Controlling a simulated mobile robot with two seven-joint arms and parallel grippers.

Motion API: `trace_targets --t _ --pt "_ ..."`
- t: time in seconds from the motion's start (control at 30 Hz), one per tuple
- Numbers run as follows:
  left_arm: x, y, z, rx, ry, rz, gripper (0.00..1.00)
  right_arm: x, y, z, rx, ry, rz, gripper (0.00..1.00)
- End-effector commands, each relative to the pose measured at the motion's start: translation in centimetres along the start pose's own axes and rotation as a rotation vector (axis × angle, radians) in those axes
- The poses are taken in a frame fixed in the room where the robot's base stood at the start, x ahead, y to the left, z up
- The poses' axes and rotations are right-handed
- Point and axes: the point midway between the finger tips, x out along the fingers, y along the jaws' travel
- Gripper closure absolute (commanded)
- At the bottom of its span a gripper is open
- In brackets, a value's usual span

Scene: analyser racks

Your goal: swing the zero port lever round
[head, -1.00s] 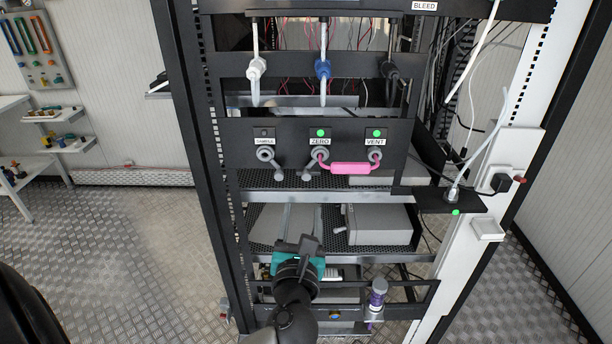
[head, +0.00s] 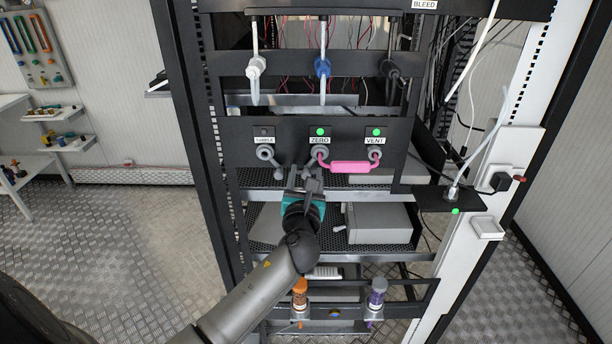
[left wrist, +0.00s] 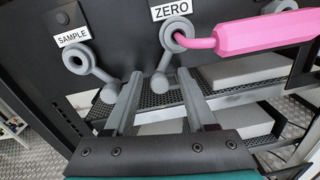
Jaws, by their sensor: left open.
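The ZERO port (head: 319,152) is a grey ring fitting on the black panel, with a lit green lamp above it. Its grey lever (left wrist: 166,66) slants down and slightly left to a round knob in the left wrist view. My left gripper (left wrist: 160,88) is open, its two fingers either side of the knob in the picture. I cannot tell whether either finger touches it. In the head view my left gripper (head: 305,177) stands below the ZERO port and hides much of the lever. My right gripper is not in view.
A pink link (head: 350,167) joins the ZERO port to the VENT port (head: 375,153) on the right. The SAMPLE port (head: 265,153) and its lever (left wrist: 104,82) are close on the left. Orange-capped (head: 300,297) and purple-capped (head: 377,297) vials stand lower down.

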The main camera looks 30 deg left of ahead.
Motion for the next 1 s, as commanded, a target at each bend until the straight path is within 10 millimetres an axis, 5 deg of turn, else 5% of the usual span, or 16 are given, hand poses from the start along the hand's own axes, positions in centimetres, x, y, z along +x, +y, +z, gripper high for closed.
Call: trace_targets --t 0.17,0.63,1.0 --pt "-0.01 0.01 0.0 0.0 0.0 0.0 0.46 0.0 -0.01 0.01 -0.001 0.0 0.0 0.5" --pt "-0.04 -0.01 -0.01 0.0 0.0 0.0 0.99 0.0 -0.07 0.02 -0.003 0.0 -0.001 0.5" --pt "-0.05 -0.04 -0.03 -0.002 0.0 0.0 1.0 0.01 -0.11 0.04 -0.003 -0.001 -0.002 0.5"
